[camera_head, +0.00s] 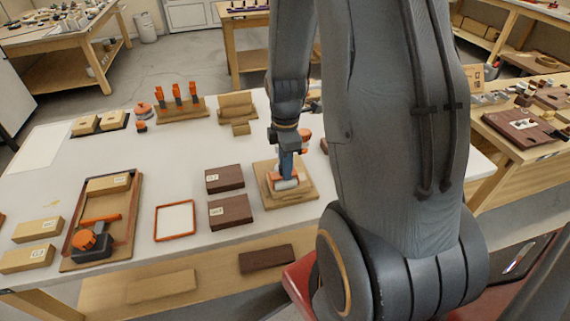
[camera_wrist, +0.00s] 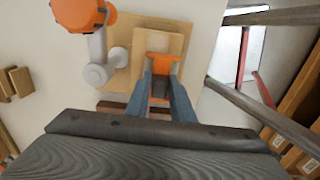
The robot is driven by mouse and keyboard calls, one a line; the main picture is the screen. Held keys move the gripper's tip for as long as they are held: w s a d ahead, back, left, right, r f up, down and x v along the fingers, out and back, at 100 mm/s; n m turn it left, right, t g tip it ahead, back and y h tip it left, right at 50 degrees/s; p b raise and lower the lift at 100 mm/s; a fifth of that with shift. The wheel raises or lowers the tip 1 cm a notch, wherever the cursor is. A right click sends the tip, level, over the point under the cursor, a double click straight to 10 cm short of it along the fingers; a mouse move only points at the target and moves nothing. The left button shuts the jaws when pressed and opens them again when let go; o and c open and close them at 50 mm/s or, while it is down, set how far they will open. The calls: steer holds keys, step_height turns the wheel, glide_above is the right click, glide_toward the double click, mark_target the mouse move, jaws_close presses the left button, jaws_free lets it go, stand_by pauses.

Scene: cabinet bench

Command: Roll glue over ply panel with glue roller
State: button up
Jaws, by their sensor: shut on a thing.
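The pale ply panel (camera_head: 283,195) lies on a slightly larger board on the white bench, right of centre in the head view. It also shows in the wrist view (camera_wrist: 172,42). My gripper (camera_head: 286,155) points down over the panel and is shut on the glue roller. The roller's white cylinder (camera_head: 287,184) and orange frame sit low at the panel. Contact looks likely, but I cannot be sure. In the wrist view the orange roller part (camera_wrist: 160,67) shows between my fingertips (camera_wrist: 161,88); the grip itself is mostly hidden. No glue film is clearly visible.
Two dark labelled blocks (camera_head: 226,179) and an orange-rimmed tray (camera_head: 175,221) stand left of the panel. A wooden tray (camera_head: 120,238) holds an orange-black tool. An orange-and-white object (camera_wrist: 90,45) is beside the panel in the wrist view. Orange clamps (camera_head: 178,94) stand behind.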

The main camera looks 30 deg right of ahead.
steer(key=shift+w, duration=0.1)
steer(key=shift+w+d+f, duration=0.1)
steer(key=shift+w+d, duration=0.1)
steer(key=shift+w, duration=0.35)
steer(key=shift+w+d, duration=0.15)
steer(key=shift+w, duration=0.35)
steer(key=shift+s+a+p, duration=0.2)
steer(key=shift+s+p, duration=0.05)
steer(key=shift+s, duration=0.35)
steer(key=shift+s+a+p, duration=0.2)
steer(key=shift+s, duration=0.4)
steer(key=shift+w, duration=0.1)
steer(key=shift+w+d, duration=0.2)
steer(key=shift+w, duration=0.35)
steer(key=shift+w+d, duration=0.2)
steer(key=shift+w, duration=0.35)
